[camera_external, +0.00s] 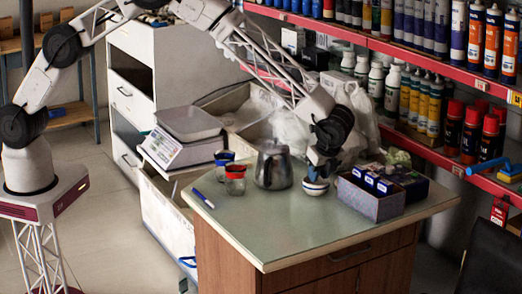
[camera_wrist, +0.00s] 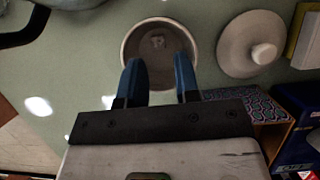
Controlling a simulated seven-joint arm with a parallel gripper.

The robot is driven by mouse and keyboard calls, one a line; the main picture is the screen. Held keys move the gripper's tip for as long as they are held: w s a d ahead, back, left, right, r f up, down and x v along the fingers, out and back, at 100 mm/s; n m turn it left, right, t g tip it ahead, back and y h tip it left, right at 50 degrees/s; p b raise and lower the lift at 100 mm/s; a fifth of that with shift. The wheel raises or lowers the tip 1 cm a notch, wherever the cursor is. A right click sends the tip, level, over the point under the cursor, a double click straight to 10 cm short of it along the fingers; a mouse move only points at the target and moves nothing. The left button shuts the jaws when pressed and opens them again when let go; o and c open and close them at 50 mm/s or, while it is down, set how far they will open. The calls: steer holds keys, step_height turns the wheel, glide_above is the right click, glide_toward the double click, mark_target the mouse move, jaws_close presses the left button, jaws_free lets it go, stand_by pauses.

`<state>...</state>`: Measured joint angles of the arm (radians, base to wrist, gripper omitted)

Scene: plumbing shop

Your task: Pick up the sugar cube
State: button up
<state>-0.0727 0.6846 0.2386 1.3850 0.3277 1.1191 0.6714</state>
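A small round bowl (camera_external: 316,187) stands on the counter beside the patterned box, and it shows from above in the wrist view (camera_wrist: 128,42). A small pale lump, likely the sugar cube (camera_wrist: 158,41), lies inside the bowl; its shape is hard to make out. A round pale lid with a knob (camera_wrist: 236,62) lies to the right of the bowl. My gripper (camera_wrist: 159,62) is open and empty, its two blue fingers reaching over the near side of the bowl. In the external view my gripper (camera_external: 319,171) points down just above the bowl; the cube is hidden there.
A metal pitcher (camera_external: 273,168) stands close left of the bowl. A patterned box (camera_external: 371,202) with dark blue packets stands close right. Two jars, one red-lidded (camera_external: 235,181), and a blue pen (camera_external: 203,199) are further left. The counter's front (camera_external: 270,235) is clear.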

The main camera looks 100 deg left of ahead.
steer(key=shift+x, duration=1.9)
steer(key=shift+s+f, duration=0.1)
steer(key=shift+s, duration=0.1)
jaws_close()
